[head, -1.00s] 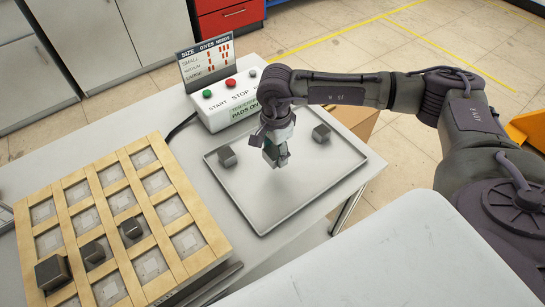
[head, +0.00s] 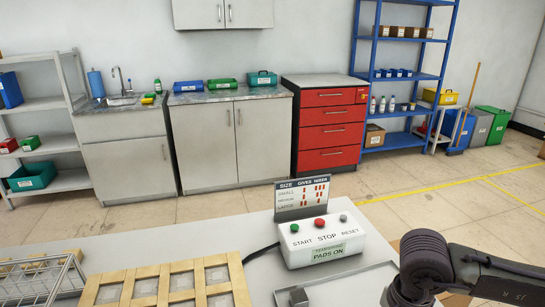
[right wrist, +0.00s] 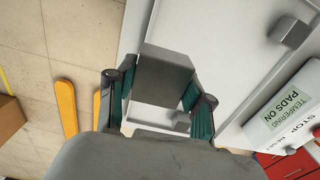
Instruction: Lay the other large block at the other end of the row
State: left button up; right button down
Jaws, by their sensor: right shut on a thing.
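In the right wrist view my right gripper (right wrist: 158,98) is shut on a dark grey large block (right wrist: 165,70), held between its two fingers over the pale metal tray (right wrist: 222,40). Another grey block (right wrist: 290,32) lies on the tray in that view. In the head view, one block (head: 298,296) shows on the tray (head: 350,284) at the bottom edge. The wooden grid of pads (head: 190,268) is cut off at the bottom, so the row of blocks on it is hidden. My left gripper is not in view.
The control box (head: 322,243) with buttons stands behind the tray, with the size sign (head: 302,199) behind it. A wire rack (head: 40,280) stands at the left. Bare table lies between grid and tray. Cabinets and shelves line the far wall.

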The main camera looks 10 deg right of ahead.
jog(key=shift+w+a+r+n, duration=0.1)
jog(key=shift+a+n, duration=0.45)
jog(key=shift+n, duration=0.55)
jog(key=a+n, duration=0.6)
jog(key=n, duration=0.8)
jog(key=shift+w+r, duration=0.3)
jog(key=shift+r, duration=0.15)
